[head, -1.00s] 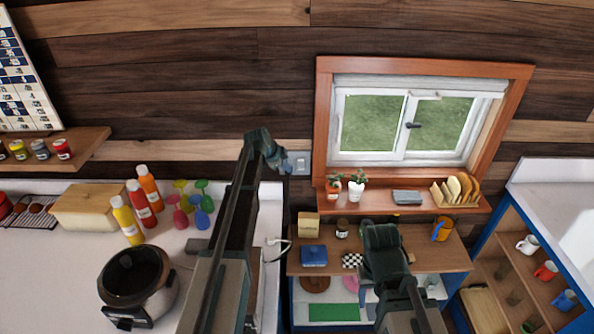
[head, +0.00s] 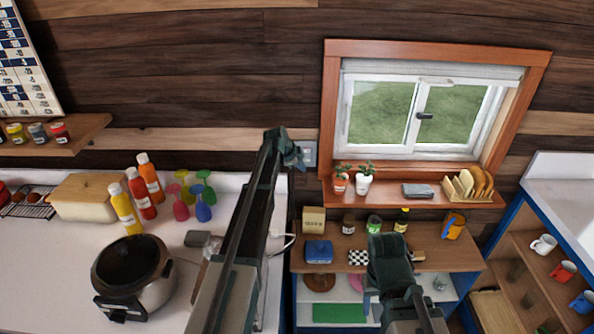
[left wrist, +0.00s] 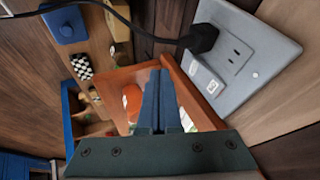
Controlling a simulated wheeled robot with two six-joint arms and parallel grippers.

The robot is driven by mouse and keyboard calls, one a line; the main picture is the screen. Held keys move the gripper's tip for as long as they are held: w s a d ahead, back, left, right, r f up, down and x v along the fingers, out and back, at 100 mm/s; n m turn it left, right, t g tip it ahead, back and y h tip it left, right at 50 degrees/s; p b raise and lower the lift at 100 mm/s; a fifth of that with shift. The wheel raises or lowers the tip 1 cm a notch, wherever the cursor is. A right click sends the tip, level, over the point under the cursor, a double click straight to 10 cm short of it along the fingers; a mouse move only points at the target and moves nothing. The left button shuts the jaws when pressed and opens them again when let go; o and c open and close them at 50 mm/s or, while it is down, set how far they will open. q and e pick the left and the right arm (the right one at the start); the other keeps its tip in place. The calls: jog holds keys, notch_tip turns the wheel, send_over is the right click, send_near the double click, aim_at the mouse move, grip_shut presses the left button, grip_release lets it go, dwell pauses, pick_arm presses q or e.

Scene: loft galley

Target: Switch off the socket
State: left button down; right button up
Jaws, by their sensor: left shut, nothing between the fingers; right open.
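The socket (head: 310,154) is a grey plate on the wood wall, left of the window frame. In the left wrist view the socket plate (left wrist: 262,72) fills the upper right, with a black plug (left wrist: 203,38) in one outlet and bare slots beside it. Small white rocker switches (left wrist: 207,80) sit on its lower left part. My left gripper (head: 298,160) is just left of the socket in the head view. Its blue fingers (left wrist: 160,78) are shut and empty, left of the rockers; contact cannot be told. My right gripper (head: 386,240) is open, over the low shelf.
A black cord (left wrist: 100,8) runs from the plug. A window sill (head: 400,198) with potted plants and a toast rack is right of the socket. The counter (head: 60,240) holds bottles and a cooker (head: 135,272). A shelf unit (head: 470,262) stands below the sill.

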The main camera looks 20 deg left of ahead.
aim_at(306, 163)
pick_arm(q)
jog(key=shift+w+a+f, duration=0.15)
jog(key=shift+w+f, duration=0.05)
jog(key=shift+w, duration=0.5)
jog(key=shift+w+a+f, duration=0.15)
jog(key=shift+w+f, duration=0.05)
jog(key=shift+w, duration=0.55)
jog(key=shift+w+a+f, duration=0.15)
jog(key=shift+w+f, duration=0.05)
jog(key=shift+w, duration=0.5)
pick_arm(e)
jog(key=shift+f, duration=0.6)
pick_arm(q)
jog(key=shift+w+a+f, duration=0.1)
jog(key=shift+w+f, duration=0.05)
jog(key=shift+w, duration=0.25)
pick_arm(e)
jog(key=shift+f, duration=0.2)
pick_arm(q)
jog(key=shift+r, duration=0.2)
pick_arm(e)
jog(key=shift+r, duration=0.2)
pick_arm(q)
jog(key=shift+r+p, duration=0.6)
jog(key=shift+r, duration=0.05)
pick_arm(e)
jog(key=shift+r, duration=0.65)
pick_arm(q)
jog(key=shift+s, duration=0.1)
